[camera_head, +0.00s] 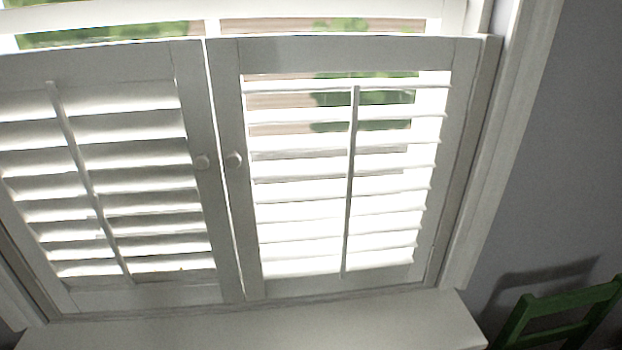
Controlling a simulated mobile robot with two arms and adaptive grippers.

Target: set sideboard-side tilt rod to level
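Two white shutter panels close off the lower window, each with a vertical tilt rod at its middle. The left panel's tilt rod (88,185) stands in front of louvers (150,165) that are tilted, their broad faces showing. The right panel's tilt rod (350,185) stands in front of louvers (295,158) that look close to level, with outdoor greenery and brown strips showing between them. No sideboard is recognisable. Neither gripper shows.
A white sill or ledge (270,325) runs below the shutters. A green chair (560,315) stands at the lower right by the grey wall (575,150). The space in front of the panels looks clear.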

